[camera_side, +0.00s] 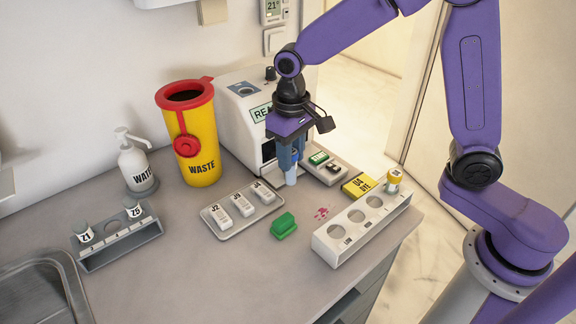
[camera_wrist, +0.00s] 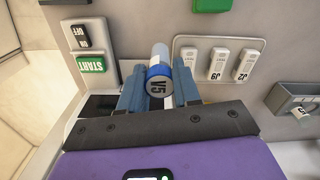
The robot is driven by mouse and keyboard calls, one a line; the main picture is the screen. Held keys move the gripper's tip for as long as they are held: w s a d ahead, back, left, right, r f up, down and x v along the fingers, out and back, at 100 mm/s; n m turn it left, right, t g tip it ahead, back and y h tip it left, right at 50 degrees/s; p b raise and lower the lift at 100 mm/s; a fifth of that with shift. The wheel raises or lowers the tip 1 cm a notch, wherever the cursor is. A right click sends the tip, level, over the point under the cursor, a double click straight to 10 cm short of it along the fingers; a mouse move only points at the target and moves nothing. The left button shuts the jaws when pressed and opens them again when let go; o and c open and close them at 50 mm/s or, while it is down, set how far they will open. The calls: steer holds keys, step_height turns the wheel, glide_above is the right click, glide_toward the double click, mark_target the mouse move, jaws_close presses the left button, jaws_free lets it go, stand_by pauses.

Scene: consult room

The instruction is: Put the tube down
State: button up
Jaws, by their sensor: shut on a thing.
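My gripper (camera_side: 289,160) is shut on a tube (camera_side: 291,178) with a blue band and a pale end. It holds the tube above the counter, in front of the white machine (camera_side: 239,112). In the wrist view the tube (camera_wrist: 158,84) is marked V5 and sits between the fingers. A grey rack (camera_side: 121,249) at left holds tubes Z1 (camera_side: 84,233) and Z5 (camera_side: 132,210), with an empty hole between them. A white rack (camera_side: 340,249) at right shows open holes and a yellow-banded tube (camera_side: 393,181) at its far end.
A tray (camera_side: 231,232) with several white cassettes, a green block (camera_side: 284,226) and a pink stain (camera_side: 322,213) lie nearby. A switch panel (camera_side: 331,172) and yellow block (camera_side: 358,186) are right of the gripper. The waste bin (camera_side: 190,133) and pump bottle (camera_side: 136,165) stand behind.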

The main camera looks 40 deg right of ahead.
steer(key=shift+w+a+f, duration=0.1)
steer(key=shift+w+f, duration=0.2)
steer(key=shift+f, duration=1.6)
steer(key=shift+f, duration=0.2)
steer(key=o, duration=1)
steer(key=shift+r, duration=0.1)
step_height(320, 180, up, 12)
steer(key=shift+r, duration=0.1)
steer(key=s+d+n, duration=0.1)
steer(key=s, duration=0.3)
steer(key=s+d+f+n, duration=0.1)
steer(key=s+n, duration=0.1)
steer(key=s, duration=0.1)
steer(key=s+d+n, duration=0.1)
steer(key=s, duration=0.3)
steer(key=shift+s+d+f+n, duration=0.25)
steer(key=shift+s+f+n, duration=0.1)
steer(key=shift+n, duration=0.05)
steer(key=shift+o, duration=0.3)
steer(key=s+d+f+n, duration=0.2)
steer(key=s+d, duration=0.2)
steer(key=s, duration=0.3)
steer(key=s+d+f+n, duration=0.1)
steer(key=s+d+n, duration=0.2)
steer(key=s, duration=0.4)
steer(key=shift+s+d+f+n, duration=0.25)
steer(key=shift+d+f+n, duration=0.1)
steer(key=shift+d, duration=0.1)
